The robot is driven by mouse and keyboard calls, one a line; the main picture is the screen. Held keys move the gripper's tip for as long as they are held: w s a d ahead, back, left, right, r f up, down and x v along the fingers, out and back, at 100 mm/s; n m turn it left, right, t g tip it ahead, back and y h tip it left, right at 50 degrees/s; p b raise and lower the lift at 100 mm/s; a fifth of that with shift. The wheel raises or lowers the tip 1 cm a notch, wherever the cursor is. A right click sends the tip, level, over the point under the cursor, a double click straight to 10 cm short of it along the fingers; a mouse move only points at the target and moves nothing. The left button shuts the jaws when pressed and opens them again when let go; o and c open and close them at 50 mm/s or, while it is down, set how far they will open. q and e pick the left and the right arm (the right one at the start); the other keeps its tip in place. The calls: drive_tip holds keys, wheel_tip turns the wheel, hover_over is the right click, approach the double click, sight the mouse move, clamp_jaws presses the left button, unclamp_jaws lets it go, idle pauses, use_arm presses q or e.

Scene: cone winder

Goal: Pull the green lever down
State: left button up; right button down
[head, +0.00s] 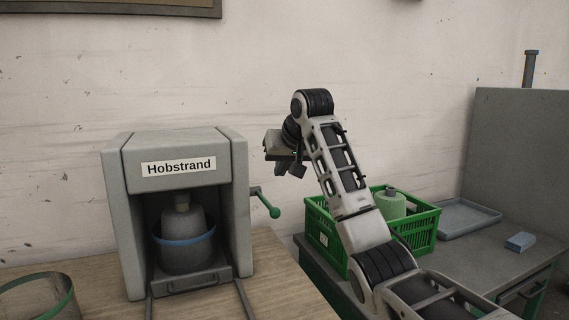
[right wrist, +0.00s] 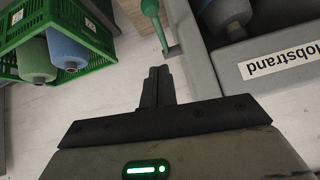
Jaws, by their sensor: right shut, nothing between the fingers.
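The green lever (head: 266,204) sticks out from the right side of the grey Hobstrand machine (head: 182,140) and slants down to a round green knob at its end. It also shows at the top of the right wrist view (right wrist: 152,14), with its arm joining the machine's side. My right gripper (head: 292,168) is above and to the right of the lever, apart from it. In the right wrist view its fingers (right wrist: 158,82) are shut together with nothing between them, pointing toward the lever's side of the machine. My left gripper is not in view.
A grey cone with a blue band (head: 184,240) sits inside the machine. A green-rimmed container (head: 40,298) is at lower left.

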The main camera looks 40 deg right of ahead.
drive_tip(key=p, duration=0.1)
approach(265, 202)
drive_tip(key=w+d, duration=0.2)
drive_tip(key=shift+s+a+f, duration=0.2)
drive_tip(key=shift+s+f, duration=0.05)
drive_tip(key=shift+f, duration=0.35)
drive_tip(key=shift+s+a+f, duration=0.2)
drive_tip(key=shift+s+f, duration=0.1)
drive_tip(key=shift+f, duration=0.3)
drive_tip(key=shift+s+a+f, duration=0.2)
drive_tip(key=shift+s+f, duration=0.2)
drive_tip(key=shift+f, duration=0.2)
